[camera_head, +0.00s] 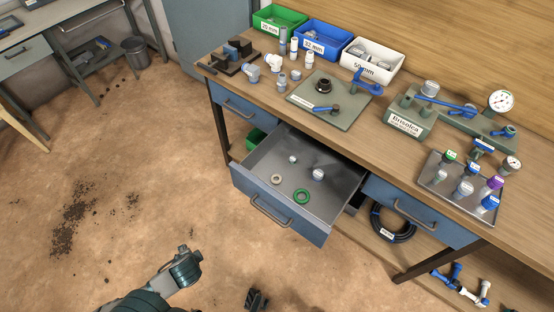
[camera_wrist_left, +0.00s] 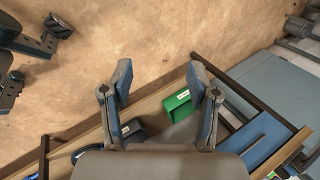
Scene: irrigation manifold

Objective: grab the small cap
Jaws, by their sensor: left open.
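A small pale cap (camera_head: 292,159) lies near the back left of the open drawer (camera_head: 262,158). A larger white cap (camera_head: 318,174) lies to its right, apart from it. My left arm (camera_head: 185,268) comes in at the lower left of the head view, over the floor and short of the drawer. My left gripper (camera_wrist_left: 160,76) shows in the left wrist view, fingers spread with nothing between them. Neither cap can be made out in that view. A dark gripper part (camera_head: 256,300), seemingly my right gripper, shows at the bottom edge of the head view, away from the drawer.
A grey ring (camera_head: 276,179) and a green ring (camera_head: 302,196) also lie in the drawer. The workbench top (camera_head: 270,112) above holds fittings, a green plate (camera_head: 350,111) and bins. A green bin (camera_head: 257,138) sits below, behind the drawer's left side. The floor in front is open.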

